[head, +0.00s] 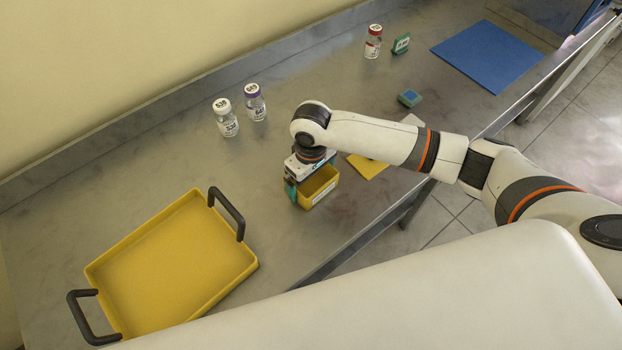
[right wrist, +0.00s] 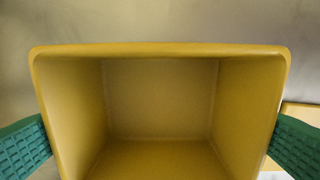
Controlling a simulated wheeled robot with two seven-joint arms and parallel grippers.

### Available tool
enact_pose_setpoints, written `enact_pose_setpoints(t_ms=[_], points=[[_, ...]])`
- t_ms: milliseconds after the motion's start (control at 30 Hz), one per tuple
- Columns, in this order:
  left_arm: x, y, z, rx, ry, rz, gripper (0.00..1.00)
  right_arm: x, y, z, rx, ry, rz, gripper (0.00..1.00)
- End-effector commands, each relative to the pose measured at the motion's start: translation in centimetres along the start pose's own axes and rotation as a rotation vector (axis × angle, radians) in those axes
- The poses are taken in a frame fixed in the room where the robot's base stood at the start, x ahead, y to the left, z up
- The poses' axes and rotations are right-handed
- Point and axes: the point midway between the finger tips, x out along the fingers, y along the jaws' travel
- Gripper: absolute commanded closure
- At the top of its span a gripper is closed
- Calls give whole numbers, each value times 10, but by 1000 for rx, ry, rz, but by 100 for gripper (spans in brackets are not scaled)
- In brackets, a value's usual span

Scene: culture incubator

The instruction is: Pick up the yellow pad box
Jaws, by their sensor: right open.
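The yellow pad box (head: 322,191) is a small open-topped yellow box on the grey metal bench, under my right gripper. In the right wrist view the box (right wrist: 160,145) fills the middle, and its inside looks empty. My right gripper (head: 310,187) points down over it with its jaws open. Its green fingers (right wrist: 160,147) stand on either side of the box, at its left and right walls. I cannot tell whether either finger touches a wall. My left gripper is not in view.
A yellow tray (head: 170,262) with dark handles lies at left. Two vials (head: 226,118) (head: 255,102) stand behind the box.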

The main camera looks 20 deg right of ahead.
Motion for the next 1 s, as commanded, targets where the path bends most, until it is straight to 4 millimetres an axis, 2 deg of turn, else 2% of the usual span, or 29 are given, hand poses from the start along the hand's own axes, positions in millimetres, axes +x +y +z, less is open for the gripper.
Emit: enact_pose_setpoints(t_ms=[100, 300, 500, 733, 867, 1000], points=[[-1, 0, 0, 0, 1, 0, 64, 7, 0, 0, 0, -1, 1, 0], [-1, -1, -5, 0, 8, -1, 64, 8, 0, 0, -1, -1, 0, 0], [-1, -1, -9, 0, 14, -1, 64, 8, 0, 0, -1, -2, 0, 29], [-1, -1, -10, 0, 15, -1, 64, 6, 0, 0, -1, -3, 0, 29], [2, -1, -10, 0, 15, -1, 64, -8, 0, 1, -2, -5, 0, 29], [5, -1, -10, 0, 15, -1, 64, -35, 0, 2, -1, -7, 1, 29]])
